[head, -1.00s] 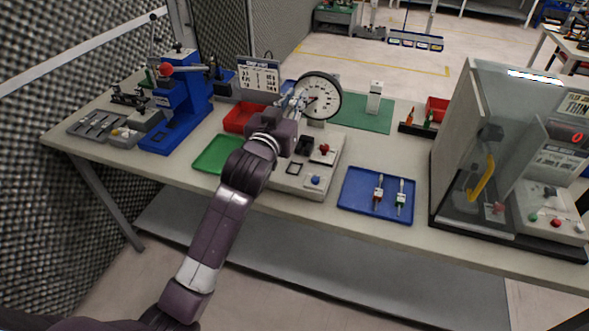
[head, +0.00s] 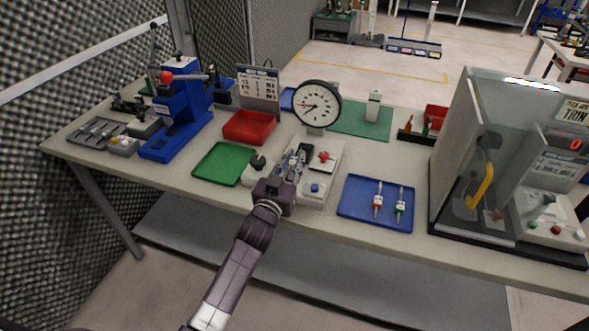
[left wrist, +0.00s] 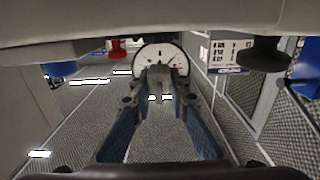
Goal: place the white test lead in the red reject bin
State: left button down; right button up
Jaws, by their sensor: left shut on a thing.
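My left gripper (head: 293,160) is low over the light-grey test unit at the table's front edge, with its fingers pointing away from me. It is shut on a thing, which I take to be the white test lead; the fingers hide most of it. In the left wrist view the blue-grey fingers (left wrist: 158,82) come together in front of the dial, and the lead cannot be made out clearly. The red reject bin (head: 248,127) is an open, empty tray behind the green tray, left of the dial. My right gripper is not in view.
The test unit (head: 312,195) has red and blue buttons and a black knob (head: 258,162). A round dial (head: 317,103) stands behind it. An empty green tray (head: 222,163), a blue press (head: 178,120) and a blue tray (head: 375,212) with two small-handled tools stand around. A clear-walled booth (head: 480,160) is right.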

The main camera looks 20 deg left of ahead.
pick_arm(q)
jog(key=shift+f, duration=1.8)
jog(key=shift+f, duration=0.2)
jog(key=c, duration=1.8)
grip_release()
jog(key=shift+c, duration=0.2)
